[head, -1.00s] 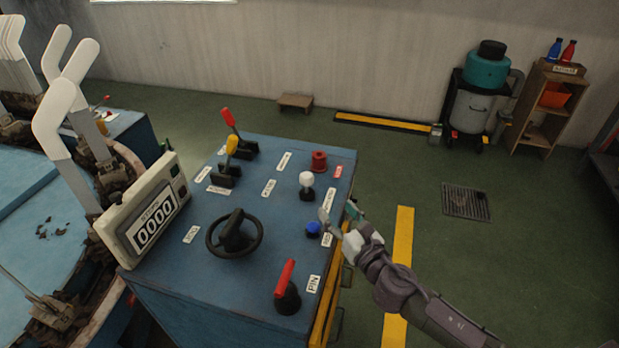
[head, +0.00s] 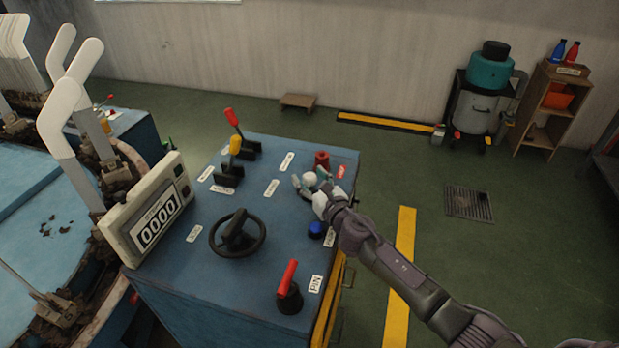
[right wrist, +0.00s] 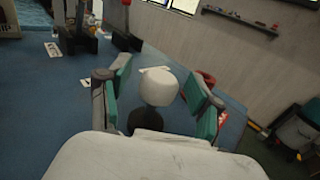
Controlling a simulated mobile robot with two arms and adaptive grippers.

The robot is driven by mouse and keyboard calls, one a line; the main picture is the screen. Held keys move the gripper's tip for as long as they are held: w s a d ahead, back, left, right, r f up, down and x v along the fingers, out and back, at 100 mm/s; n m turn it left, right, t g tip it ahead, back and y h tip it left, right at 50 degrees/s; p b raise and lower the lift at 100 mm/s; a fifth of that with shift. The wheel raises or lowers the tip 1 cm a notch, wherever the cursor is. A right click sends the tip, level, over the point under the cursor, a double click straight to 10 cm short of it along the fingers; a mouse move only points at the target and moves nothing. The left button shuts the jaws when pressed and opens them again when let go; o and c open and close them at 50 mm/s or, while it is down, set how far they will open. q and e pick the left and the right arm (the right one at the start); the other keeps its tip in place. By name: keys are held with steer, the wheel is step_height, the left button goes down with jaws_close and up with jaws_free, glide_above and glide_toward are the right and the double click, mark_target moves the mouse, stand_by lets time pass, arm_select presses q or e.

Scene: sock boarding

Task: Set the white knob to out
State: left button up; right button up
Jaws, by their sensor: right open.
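The white knob (head: 309,178) stands on the blue control box's top (head: 190,270), toward its right side. It also shows in the right wrist view (right wrist: 159,88) as a rounded white cap on a dark base. My right gripper (head: 312,180) is open, with its fingers on either side of the knob. In the right wrist view my right gripper's teal finger pads (right wrist: 160,95) stand left and right of the knob, with visible gaps. The label beside the knob is mostly hidden by the gripper. My left gripper is not in view.
A red knob (head: 322,160) stands just behind the white one, and a blue knob (head: 317,229) in front. A black handwheel (head: 238,234), red-handled lever (head: 289,285), yellow lever (head: 235,150) and counter display (head: 152,222) share the box.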

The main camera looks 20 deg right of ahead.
mark_target(309, 175)
steer(key=shift+w, duration=0.2)
steer(key=shift+c, duration=0.2)
jaws_close()
step_height(309, 175, up, 3)
steer(key=p, duration=0.3)
steer(key=shift+r, duration=0.2)
steer(key=shift+f, duration=0.1)
steer(key=shift+c, duration=0.6)
jaws_free()
steer(key=shift+o, duration=0.8)
